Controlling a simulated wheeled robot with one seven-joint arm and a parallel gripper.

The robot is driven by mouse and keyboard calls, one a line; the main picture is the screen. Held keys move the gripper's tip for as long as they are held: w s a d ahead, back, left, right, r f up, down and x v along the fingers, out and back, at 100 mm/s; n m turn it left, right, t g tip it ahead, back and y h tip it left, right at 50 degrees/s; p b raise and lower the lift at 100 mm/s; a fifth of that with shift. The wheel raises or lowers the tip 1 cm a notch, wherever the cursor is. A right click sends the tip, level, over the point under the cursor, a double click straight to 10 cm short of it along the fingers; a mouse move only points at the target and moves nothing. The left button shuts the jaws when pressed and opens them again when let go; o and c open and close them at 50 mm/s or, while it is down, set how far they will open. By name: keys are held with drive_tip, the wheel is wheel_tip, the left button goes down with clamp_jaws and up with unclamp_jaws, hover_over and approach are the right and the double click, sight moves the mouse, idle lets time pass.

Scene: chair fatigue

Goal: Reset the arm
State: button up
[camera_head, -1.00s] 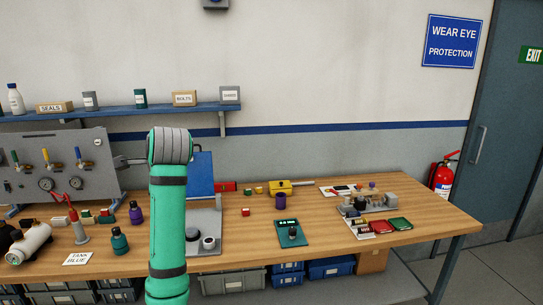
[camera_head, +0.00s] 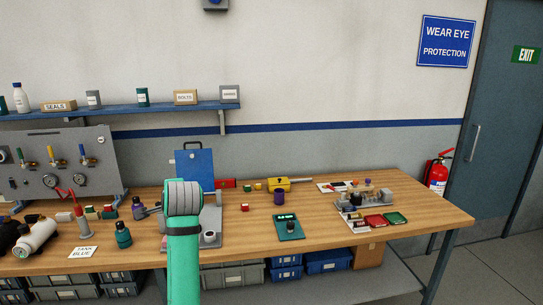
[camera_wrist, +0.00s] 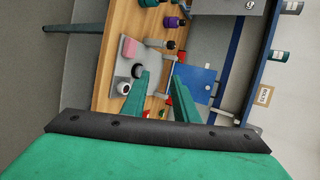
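My arm's green link (camera_head: 183,265) with its grey ribbed joint (camera_head: 183,197) stands in front of the bench, left of centre in the head view. The joint covers part of the grey plate below the blue board. My gripper (camera_wrist: 162,82) shows in the wrist view with two green fingers apart. It is open, and nothing is visibly held between the fingers. Behind the fingers lie the wooden bench and the blue board (camera_wrist: 198,84). In the head view my gripper's fingers cannot be made out behind the arm.
The wooden bench (camera_head: 345,240) carries a grey valve panel (camera_head: 95,180), a blue board (camera_head: 193,165), bottles, a green device (camera_head: 289,228) and red and green trays. A blue shelf (camera_head: 150,108) runs along the wall. The floor at right is clear.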

drive_tip(key=d+f+n+t+h, duration=0.1)
drive_tip(key=d+f, duration=0.2)
drive_tip(key=f, duration=0.4)
drive_tip(key=d+f, duration=0.4)
drive_tip(key=f, duration=0.4)
drive_tip(key=s+d+f+n+t+h, duration=0.1)
drive_tip(key=s+d+f+n, duration=0.1)
drive_tip(key=s+d+f, duration=0.5)
drive_tip(key=s+d+f+n+h, duration=0.1)
drive_tip(key=s+d+f, duration=0.3)
drive_tip(key=f, duration=0.5)
drive_tip(key=s+d+f+n+t+h, duration=0.1)
drive_tip(key=s+d+f+n, duration=0.15)
drive_tip(key=s+f, duration=0.55)
drive_tip(key=s+d+f+n+t+h, duration=0.15)
drive_tip(key=s+d, duration=0.25)
drive_tip(key=s, duration=0.7)
drive_tip(key=s+d+f+n+y, duration=0.15)
drive_tip(key=s+d, duration=0.25)
drive_tip(key=s, duration=0.7)
drive_tip(key=s+r+n+h, duration=0.1)
drive_tip(key=s+r, duration=0.3)
drive_tip(key=s, duration=0.5)
drive_tip(key=s+r+n+t+h, duration=0.1)
drive_tip(key=s+r+n, duration=0.1)
drive_tip(key=s+r, duration=0.3)
drive_tip(key=s, duration=0.4)
drive_tip(key=shift+d+r, duration=0.15)
drive_tip(key=shift+d, duration=0.25)
